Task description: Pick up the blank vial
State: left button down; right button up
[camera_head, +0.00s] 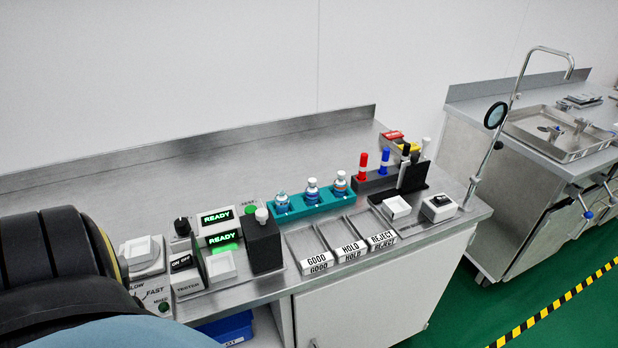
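A teal rack (316,206) on the steel bench holds three small upright vials in a row. Neither of my grippers is in view.
Left of the rack stand a black block (264,244) with a white top piece and two green READY displays (222,238). In front are the GOOD, HOLD and REJECT trays (310,250). Right of it, a black holder (374,183) carries coloured markers. The bench behind is clear.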

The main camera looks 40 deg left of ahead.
aim_at(282, 200)
jog(key=i, duration=0.8)
jog(key=u, duration=2.2)
